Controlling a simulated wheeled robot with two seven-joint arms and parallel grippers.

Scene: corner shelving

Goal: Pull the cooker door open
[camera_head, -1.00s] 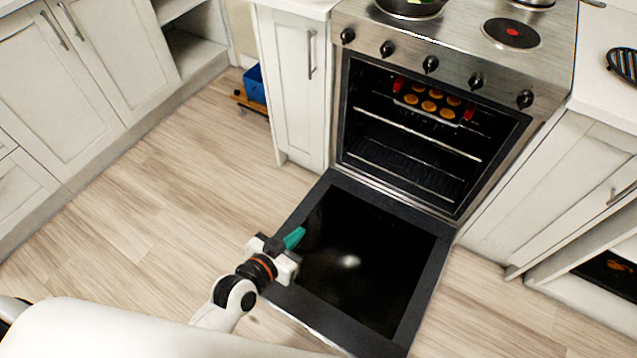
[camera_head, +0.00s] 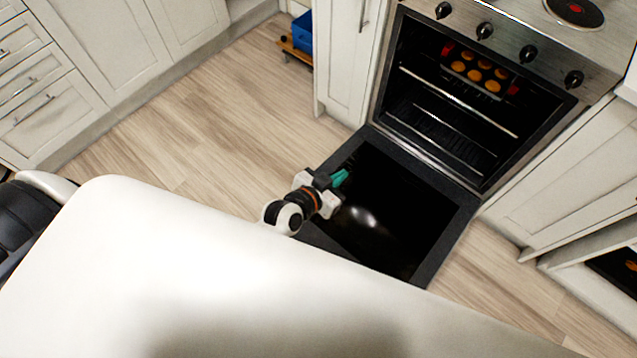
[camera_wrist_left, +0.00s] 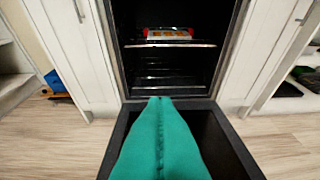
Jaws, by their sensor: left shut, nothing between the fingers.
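The cooker door (camera_head: 403,215) is swung fully down and lies about flat in front of the oven, its dark inner glass facing up. The cooker (camera_head: 520,42) stands behind it with its oven cavity (camera_head: 450,105) open to view. My left gripper (camera_head: 340,178) is over the left part of the door, its teal fingers shut and empty. In the left wrist view the shut fingers (camera_wrist_left: 160,135) point toward the oven, with the door (camera_wrist_left: 228,140) beneath and around them. I cannot tell whether they touch the door. My right gripper is not in view.
A muffin tray (camera_head: 478,75) sits on an oven rack. White cabinets (camera_head: 345,55) flank the cooker. A blue box (camera_head: 302,32) stands at the back. The wooden floor (camera_head: 210,130) left of the door is clear. A large white part of my body covers the lower picture.

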